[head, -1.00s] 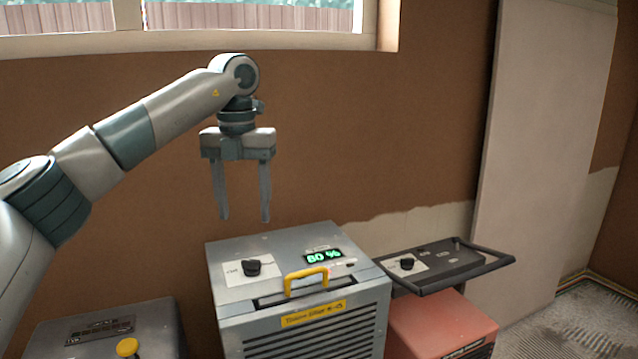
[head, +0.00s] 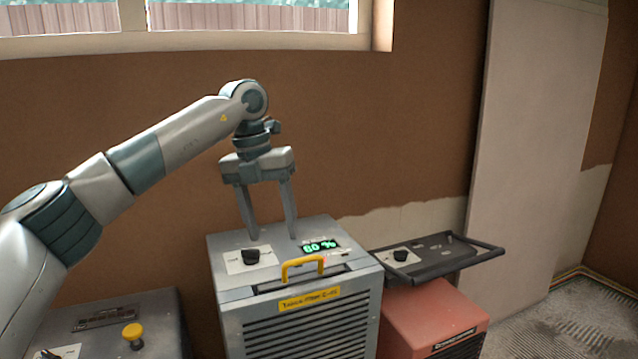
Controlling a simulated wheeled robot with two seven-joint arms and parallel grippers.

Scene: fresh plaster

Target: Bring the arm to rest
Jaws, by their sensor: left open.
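My left gripper (head: 273,237) is open and empty. It points down, its two fingers apart, over the rear of the top of the grey machine (head: 308,335). One fingertip shows just behind the black knob (head: 250,256) and the other just left of the green display (head: 320,246), which reads 60 %. I cannot tell whether the fingertips touch the top. My left arm (head: 150,160) reaches in from the left, its wrist raised above the gripper. My right gripper is not in view.
The grey machine has a yellow handle (head: 302,267) on top. A red unit (head: 432,315) with a dark panel (head: 436,262) stands at its right. A dark grey box (head: 95,315) with a yellow button (head: 133,333) stands at lower left. A pale board (head: 535,140) leans at the wall.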

